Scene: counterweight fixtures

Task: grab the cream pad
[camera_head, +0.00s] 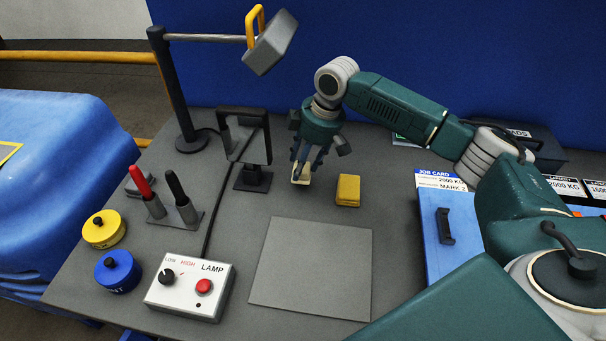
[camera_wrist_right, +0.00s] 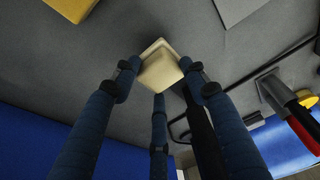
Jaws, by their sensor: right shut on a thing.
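The cream pad (camera_head: 301,174) is a small pale block at the far middle of the grey table. My right gripper (camera_head: 306,170) comes down on it from above, with its fingers around it. In the right wrist view the cream pad (camera_wrist_right: 160,68) sits between the fingertips of the right gripper (camera_wrist_right: 160,80), which is shut on it. I cannot tell whether the pad still touches the table. My left gripper is not in view.
A yellow block (camera_head: 348,190) lies just right of the gripper. A dark framed stand (camera_head: 246,140) is close on the left. A lamp box (camera_head: 190,287), a flat grey plate (camera_head: 312,268) and a blue board (camera_head: 450,235) lie nearer.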

